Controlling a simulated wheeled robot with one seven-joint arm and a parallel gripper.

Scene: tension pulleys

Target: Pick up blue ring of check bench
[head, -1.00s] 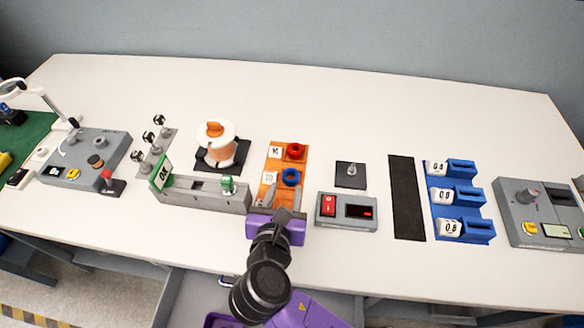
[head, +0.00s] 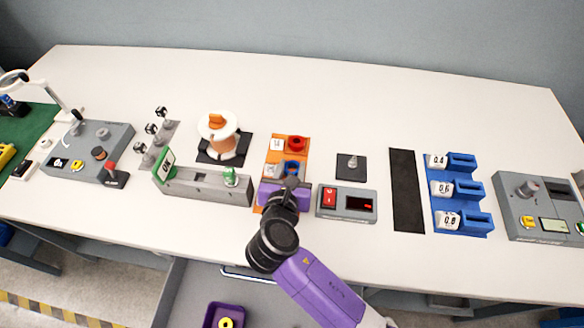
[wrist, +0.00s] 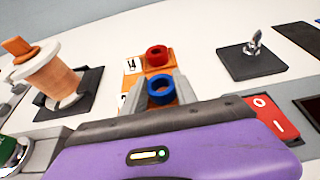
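The blue ring (head: 292,166) sits on the orange board (head: 276,148), on the near side of a red ring (head: 297,143). My purple gripper (head: 288,175) is over the near end of the board. In the wrist view, the blue ring (wrist: 161,91) appears between the two grey fingers of my gripper (wrist: 160,82). The fingers are apart, one on each side of the ring. I cannot tell whether either finger touches it. The red ring (wrist: 156,56) is just beyond the fingertips. My gripper's body hides the near part of the board.
A grey box with a red switch (head: 346,203) stands close to the right of my gripper. A grey fixture with a green OK sign (head: 203,185) is on the left. A wire spool (head: 221,137) stands behind it. The back of the table is clear.

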